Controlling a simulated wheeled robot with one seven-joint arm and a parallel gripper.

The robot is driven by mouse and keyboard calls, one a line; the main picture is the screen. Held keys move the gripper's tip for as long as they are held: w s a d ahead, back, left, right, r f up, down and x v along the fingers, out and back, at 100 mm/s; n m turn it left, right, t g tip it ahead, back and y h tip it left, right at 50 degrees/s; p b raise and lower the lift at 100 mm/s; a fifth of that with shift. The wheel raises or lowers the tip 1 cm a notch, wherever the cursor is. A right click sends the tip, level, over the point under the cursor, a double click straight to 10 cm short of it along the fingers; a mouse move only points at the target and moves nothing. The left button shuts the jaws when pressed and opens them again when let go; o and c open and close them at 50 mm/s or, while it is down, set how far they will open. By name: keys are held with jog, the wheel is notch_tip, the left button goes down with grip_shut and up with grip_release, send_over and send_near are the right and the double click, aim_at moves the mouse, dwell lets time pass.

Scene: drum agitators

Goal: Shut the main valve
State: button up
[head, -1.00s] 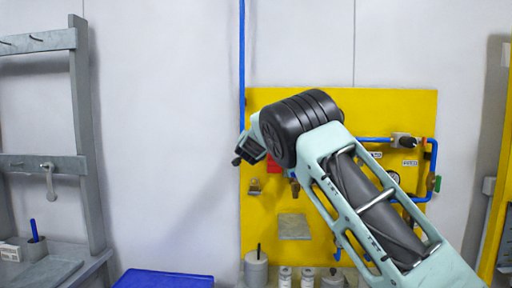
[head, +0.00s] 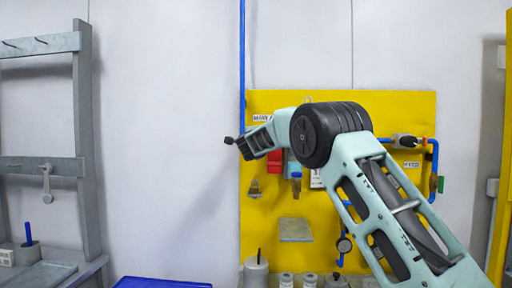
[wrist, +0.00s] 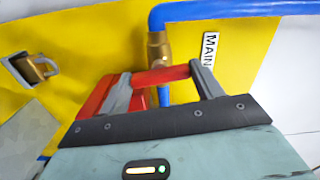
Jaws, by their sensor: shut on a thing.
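The main valve is a brass body (wrist: 158,50) on a blue pipe, beside a "MAIN" label (wrist: 209,48) in the wrist view. Its red lever (wrist: 164,76) runs crosswise to the short pipe stretch at the body in that picture. My gripper (wrist: 165,88) is shut on the lever, with one grey finger on each side. In the head view my gripper (head: 236,142) is at the upper left edge of the yellow board (head: 340,105), and it hides the valve there. The "MAIN" label shows partly above it (head: 262,118).
A red block (head: 275,162) and a padlock (head: 254,188) are on the board close under my gripper. A grey rack (head: 85,140) stands left, with bare wall between.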

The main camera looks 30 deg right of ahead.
jog(key=shift+f+m+b, duration=0.1)
jog(key=shift+m+b, duration=0.2)
jog(key=shift+m, duration=0.4)
jog(key=o, duration=1)
jog(key=b+v, duration=0.7)
jog(key=v, duration=1)
jog(key=shift+s+a, duration=0.15)
jog(key=shift+a, duration=0.05)
